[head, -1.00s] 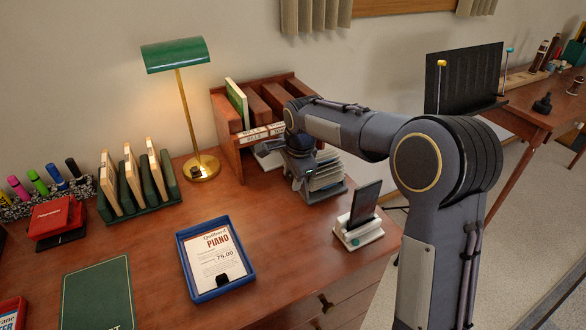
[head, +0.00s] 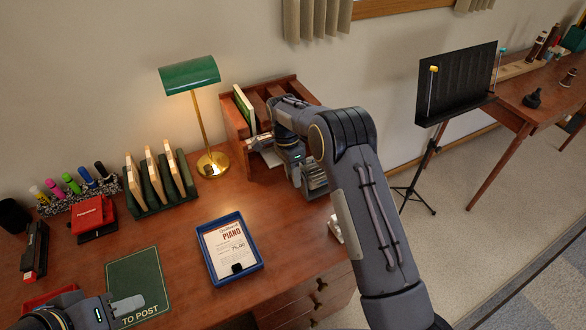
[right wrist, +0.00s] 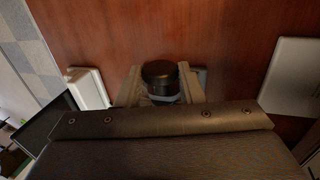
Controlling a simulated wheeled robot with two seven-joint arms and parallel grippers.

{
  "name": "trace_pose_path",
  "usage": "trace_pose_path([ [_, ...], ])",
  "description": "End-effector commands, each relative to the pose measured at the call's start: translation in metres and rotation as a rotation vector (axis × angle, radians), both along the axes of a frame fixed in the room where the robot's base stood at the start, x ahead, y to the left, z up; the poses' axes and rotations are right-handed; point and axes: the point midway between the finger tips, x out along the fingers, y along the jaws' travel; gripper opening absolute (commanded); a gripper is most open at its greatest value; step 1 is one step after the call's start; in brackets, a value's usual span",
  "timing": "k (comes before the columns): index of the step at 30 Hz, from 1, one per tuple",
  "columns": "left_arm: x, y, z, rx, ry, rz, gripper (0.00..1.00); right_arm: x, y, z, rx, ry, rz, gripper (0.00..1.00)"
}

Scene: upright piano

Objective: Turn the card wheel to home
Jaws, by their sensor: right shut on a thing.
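The card wheel (head: 315,182) stands on the wooden desk in the head view, in front of the wooden rack. In the head view my right gripper (head: 295,168) is at the card wheel's near left side. My left gripper (head: 135,303) is low at the left, by the green folder and apart from the wheel. Its opening is unclear.
A wooden rack (head: 234,138) stands behind the wheel. A green lamp (head: 190,76), a green card holder (head: 147,203) and a blue tray (head: 213,270) are left of it. A pale stand (right wrist: 90,88) shows beside the gripper in the wrist view.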

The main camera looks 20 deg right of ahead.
Motion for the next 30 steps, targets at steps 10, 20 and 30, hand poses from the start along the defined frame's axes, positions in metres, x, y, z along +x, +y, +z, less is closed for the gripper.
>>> trace_pose_path([
  [10, 0.000, 0.000, 0.002, 0.000, 0.000, 0.000, 0.36, 0.001, -0.001, 0.001, -0.003, 0.007, -0.002, 0.12],
  [20, 0.000, 0.000, 0.002, 0.000, 0.000, 0.000, 0.36, 0.001, 0.000, 0.000, -0.003, 0.007, -0.001, 0.55],
  [30, 0.000, 0.000, 0.000, 0.000, 0.000, 0.000, 0.36, 0.005, 0.001, 0.011, -0.002, 0.004, -0.001, 0.55],
])
